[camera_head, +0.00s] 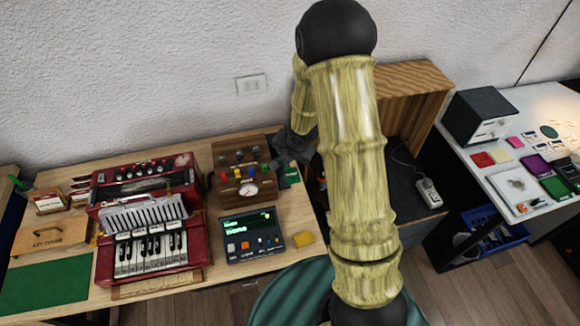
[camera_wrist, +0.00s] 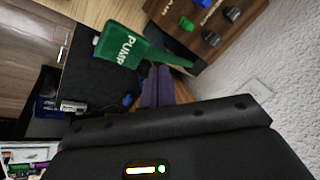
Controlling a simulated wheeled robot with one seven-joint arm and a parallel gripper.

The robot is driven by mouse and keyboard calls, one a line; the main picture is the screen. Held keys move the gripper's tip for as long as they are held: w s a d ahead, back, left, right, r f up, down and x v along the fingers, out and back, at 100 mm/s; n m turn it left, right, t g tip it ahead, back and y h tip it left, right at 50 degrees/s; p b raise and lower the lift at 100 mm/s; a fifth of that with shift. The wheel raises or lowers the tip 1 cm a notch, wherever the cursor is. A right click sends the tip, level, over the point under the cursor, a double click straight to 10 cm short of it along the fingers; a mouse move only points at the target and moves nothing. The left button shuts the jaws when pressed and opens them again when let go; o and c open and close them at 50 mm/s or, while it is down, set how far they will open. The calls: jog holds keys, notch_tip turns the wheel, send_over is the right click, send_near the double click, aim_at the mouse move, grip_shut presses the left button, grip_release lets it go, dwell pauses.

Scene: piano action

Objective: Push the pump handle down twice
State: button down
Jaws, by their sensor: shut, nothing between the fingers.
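A flat green paddle lettered "PUMP" (camera_wrist: 120,46), which I take to be the pump handle, shows in the wrist view, with a thin green part running from it to the right. In the head view a green patch, likely the same paddle (camera_head: 291,174), lies just right of the wooden control box, partly hidden by my gripper. My gripper (camera_wrist: 152,88) is shut and empty, its fingers beside the paddle in the wrist view. In the head view my dark gripper (camera_head: 293,146) is near the box's right side. Whether it touches the paddle I cannot tell.
The wooden control box (camera_head: 230,158) with coloured knobs and a gauge, a small display panel (camera_head: 252,238) and the red accordion-like keyboard (camera_head: 148,215) stand on the wooden table. A dark-topped stand with a handheld device (camera_head: 428,193) is to the right. The wall is close behind.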

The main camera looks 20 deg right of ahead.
aim_at(293, 175)
jog(key=shift+f, duration=0.1)
dwell(0.3)
jog(key=shift+s+f+b, duration=0.2)
jog(key=shift+f+b, duration=0.1)
jog(key=shift+b, duration=0.1)
jog(key=shift+s+f+b, duration=0.45)
jog(key=shift+f+b, duration=0.5)
jog(key=shift+b, duration=0.1)
jog(key=shift+s+f+b, duration=0.4)
jog(key=shift+f+b, duration=0.55)
jog(key=shift+b, duration=0.1)
jog(key=shift+s+f+b, duration=0.45)
jog(key=shift+f+b, duration=0.5)
jog(key=shift+b, duration=0.1)
dwell(4.0)
